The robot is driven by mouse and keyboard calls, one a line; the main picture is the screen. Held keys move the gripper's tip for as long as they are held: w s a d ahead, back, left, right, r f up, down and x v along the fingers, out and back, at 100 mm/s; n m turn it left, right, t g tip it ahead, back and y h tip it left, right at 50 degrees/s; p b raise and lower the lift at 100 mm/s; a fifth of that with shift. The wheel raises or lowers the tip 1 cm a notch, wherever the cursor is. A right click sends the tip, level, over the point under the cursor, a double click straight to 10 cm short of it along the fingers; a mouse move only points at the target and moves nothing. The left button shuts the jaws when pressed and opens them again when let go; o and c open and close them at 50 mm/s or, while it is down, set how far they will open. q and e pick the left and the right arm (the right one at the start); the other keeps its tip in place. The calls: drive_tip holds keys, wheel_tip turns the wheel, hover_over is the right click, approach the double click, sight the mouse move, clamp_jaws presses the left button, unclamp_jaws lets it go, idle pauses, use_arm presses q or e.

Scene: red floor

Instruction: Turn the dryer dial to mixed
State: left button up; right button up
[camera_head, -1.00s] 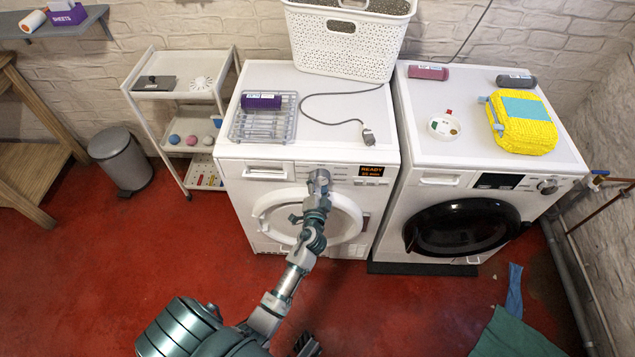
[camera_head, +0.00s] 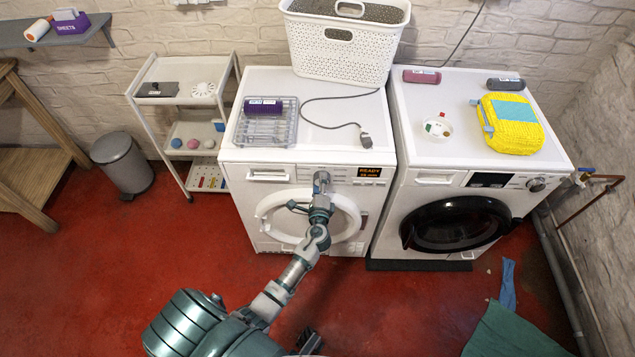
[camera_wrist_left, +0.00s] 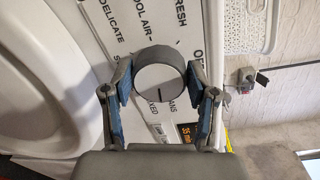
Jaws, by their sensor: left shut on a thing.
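A dark part at the bottom edge may be my right gripper (camera_head: 308,341).
A second white machine (camera_head: 425,190) with a black door stands right. A white basket (camera_head: 345,45), a wire rack (camera_head: 265,128) and a cable plug (camera_head: 365,140) are on the dryer. A trolley (camera_head: 160,100) and bin (camera_head: 122,165) stand left. The red floor in front is mostly clear.

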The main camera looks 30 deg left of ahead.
use_arm(q)
drive_tip(key=m+p, duration=0.1)
drive_tip(key=m, duration=0.1)
drive_tip(key=d+m+p, duration=0.1)
drive_tip(key=m, duration=0.1)
drive_tip(key=shift+f+m, duration=0.15)
drive_tip(key=shift+m, duration=0.25)
drive_tip(key=shift+f+m+y+p, duration=0.25)
drive_tip(key=shift+m+p, duration=0.25)
drive_tip(key=shift+m, duration=0.5)
use_arm(e)
drive_tip(key=s+f, duration=0.3)
drive_tip(key=f, duration=0.5)
drive_tip(key=shift+s+d+f, duration=0.15)
drive_tip(key=shift+d, duration=0.1)
drive_tip(key=shift+f, duration=0.1)
use_arm(q)
drive_tip(key=o, duration=1)
drive_tip(key=shift+c, duration=0.2)
drive_tip(key=shift+o, duration=1)
drive_tip(key=shift+w+a+r, duration=0.1)
drive_tip(key=shift+r, duration=0.1)
use_arm(e)
drive_tip(key=shift+d, duration=0.1)
use_arm(q)
drive_tip(key=v, duration=1.2)
